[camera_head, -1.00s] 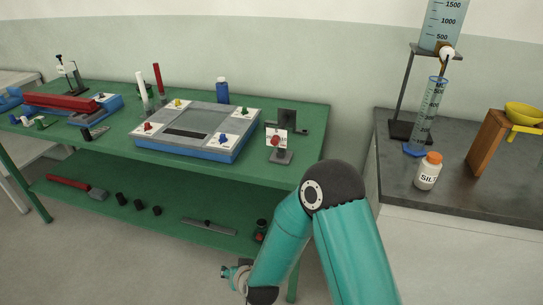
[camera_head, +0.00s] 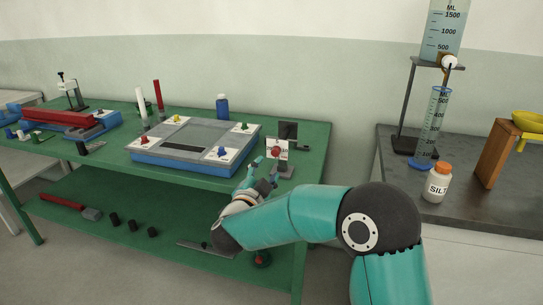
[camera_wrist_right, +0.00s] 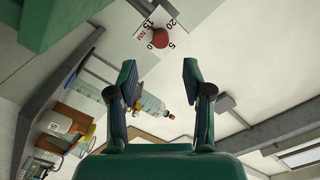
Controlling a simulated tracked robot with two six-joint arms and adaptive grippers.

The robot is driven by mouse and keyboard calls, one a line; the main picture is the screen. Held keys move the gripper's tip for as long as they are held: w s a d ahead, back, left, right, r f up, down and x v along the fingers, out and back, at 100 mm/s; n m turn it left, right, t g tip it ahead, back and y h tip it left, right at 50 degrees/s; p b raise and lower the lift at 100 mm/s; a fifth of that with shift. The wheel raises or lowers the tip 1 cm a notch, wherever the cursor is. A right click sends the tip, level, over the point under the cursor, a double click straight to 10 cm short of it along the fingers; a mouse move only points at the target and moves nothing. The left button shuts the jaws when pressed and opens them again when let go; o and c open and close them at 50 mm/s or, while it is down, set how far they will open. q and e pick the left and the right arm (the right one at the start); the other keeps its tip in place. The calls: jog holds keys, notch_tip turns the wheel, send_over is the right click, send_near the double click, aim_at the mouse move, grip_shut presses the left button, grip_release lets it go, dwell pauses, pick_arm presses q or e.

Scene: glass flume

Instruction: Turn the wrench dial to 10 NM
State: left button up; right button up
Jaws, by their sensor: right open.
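The wrench dial is a round red knob (camera_head: 276,151) on a white plate (camera_head: 276,143), on a small grey stand near the green table's right front corner. In the right wrist view the red knob (camera_wrist_right: 159,37) is at the top, and its plate carries the marks 5, 10, 15, 20 and NM. I cannot make out which mark the knob points to. My right gripper (camera_head: 263,173) is open and empty, just in front of and below the dial, apart from it. In the wrist view its two fingers (camera_wrist_right: 159,75) stand wide apart below the knob. My left gripper is not in view.
A dark square panel (camera_head: 288,131) stands just behind the dial. A blue-based panel with coloured knobs (camera_head: 160,160) lies to its left. A lower shelf (camera_head: 170,235) is under the table. A bench with a silt bottle (camera_head: 437,184) and cylinder (camera_head: 433,120) is at right.

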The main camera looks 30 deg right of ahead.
aim_at(275, 154)
jog(key=x, duration=0.8)
jog(key=shift+w+d+p, duration=0.2)
jog(key=shift+w+p, duration=0.05)
jog(key=shift+p, duration=0.15)
